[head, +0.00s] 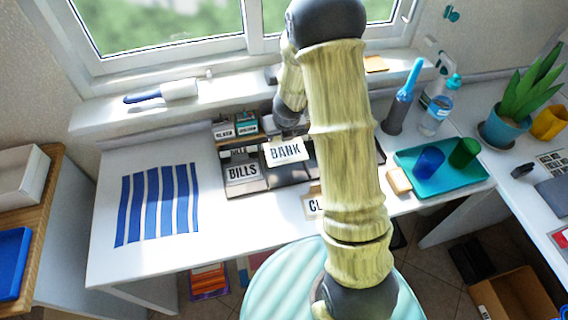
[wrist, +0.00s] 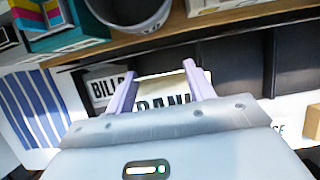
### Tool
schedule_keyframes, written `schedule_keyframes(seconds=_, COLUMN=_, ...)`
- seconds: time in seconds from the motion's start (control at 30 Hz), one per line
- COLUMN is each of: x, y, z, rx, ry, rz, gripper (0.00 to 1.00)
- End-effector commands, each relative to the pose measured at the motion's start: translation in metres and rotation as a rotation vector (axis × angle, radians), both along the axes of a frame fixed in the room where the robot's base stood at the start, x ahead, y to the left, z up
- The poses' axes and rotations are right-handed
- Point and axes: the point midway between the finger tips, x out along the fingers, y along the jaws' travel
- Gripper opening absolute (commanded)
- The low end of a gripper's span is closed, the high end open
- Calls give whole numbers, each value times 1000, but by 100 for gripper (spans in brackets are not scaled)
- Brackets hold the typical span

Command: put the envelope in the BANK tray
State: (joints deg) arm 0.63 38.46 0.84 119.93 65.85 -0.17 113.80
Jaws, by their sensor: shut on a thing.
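My gripper (head: 286,128) is over the desk organizer, pointing down, and shut on a pale cream envelope (head: 285,151). In the wrist view the envelope (wrist: 172,80) is between the two pale purple fingers (wrist: 158,72). The word BANK shows there; I cannot tell whether it is on the envelope or on a tray front behind it. The BILLS tray (head: 242,171) is just left of the envelope. Dark tray compartments (head: 288,173) lie below and right of it, partly hidden by my arm. I cannot tell whether the envelope touches a tray.
A wooden shelf edge (wrist: 185,27) with a grey cup (wrist: 130,15) and small boxes (head: 222,131) is above the trays. A label starting CL (head: 314,205) is in front. A teal tray with cups (head: 420,183) is right; a blue-striped sheet (head: 158,205) is left.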

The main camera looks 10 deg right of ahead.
Motion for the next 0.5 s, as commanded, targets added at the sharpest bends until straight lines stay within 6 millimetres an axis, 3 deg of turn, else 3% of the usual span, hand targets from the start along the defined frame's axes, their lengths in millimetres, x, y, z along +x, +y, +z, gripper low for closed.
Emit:
schedule_keyframes(seconds=0.3, x=-1, y=-1, z=-53, rx=2, ry=4, rz=-1, gripper=29)
schedule_keyframes(seconds=0.5, x=0, y=0, z=-63, rx=-1, ry=1, rz=0, gripper=29)
